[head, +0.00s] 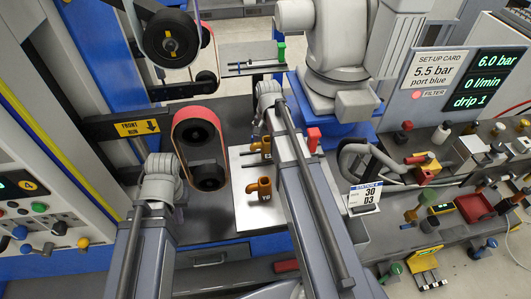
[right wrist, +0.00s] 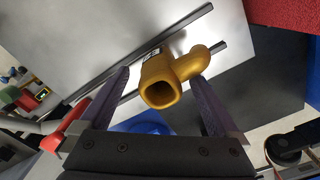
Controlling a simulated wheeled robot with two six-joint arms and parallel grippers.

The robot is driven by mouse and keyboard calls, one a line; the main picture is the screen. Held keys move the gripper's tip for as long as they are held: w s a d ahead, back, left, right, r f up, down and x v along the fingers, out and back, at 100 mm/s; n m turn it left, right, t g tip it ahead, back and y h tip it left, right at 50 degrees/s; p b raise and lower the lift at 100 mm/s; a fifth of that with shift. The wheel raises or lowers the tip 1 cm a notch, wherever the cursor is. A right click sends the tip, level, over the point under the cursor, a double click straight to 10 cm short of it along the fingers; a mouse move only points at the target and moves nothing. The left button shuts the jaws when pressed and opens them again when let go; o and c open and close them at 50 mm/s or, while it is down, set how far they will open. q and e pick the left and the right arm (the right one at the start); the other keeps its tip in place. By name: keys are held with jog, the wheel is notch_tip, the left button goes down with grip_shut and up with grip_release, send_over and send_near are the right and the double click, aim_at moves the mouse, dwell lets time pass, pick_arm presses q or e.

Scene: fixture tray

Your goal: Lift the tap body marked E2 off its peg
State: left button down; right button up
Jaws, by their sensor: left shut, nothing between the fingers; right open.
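An ochre tap body (right wrist: 165,80) stands between the fingers of my open right gripper (right wrist: 168,100) in the right wrist view. In the head view a tap body (head: 265,146) is beside my right gripper (head: 256,138), partly covered by my right arm. A second ochre tap body (head: 261,188) stands nearer on the pale fixture tray (head: 240,215). My left gripper (head: 179,190) is left of the tray, shut and empty, its fingertips hard to see.
A red-rimmed belt unit (head: 200,113) stands just left of the tray. A white machine on a blue base (head: 340,128) is behind right.

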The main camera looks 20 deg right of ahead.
jog(key=shift+f, duration=0.2)
grip_shut()
dwell(0.7)
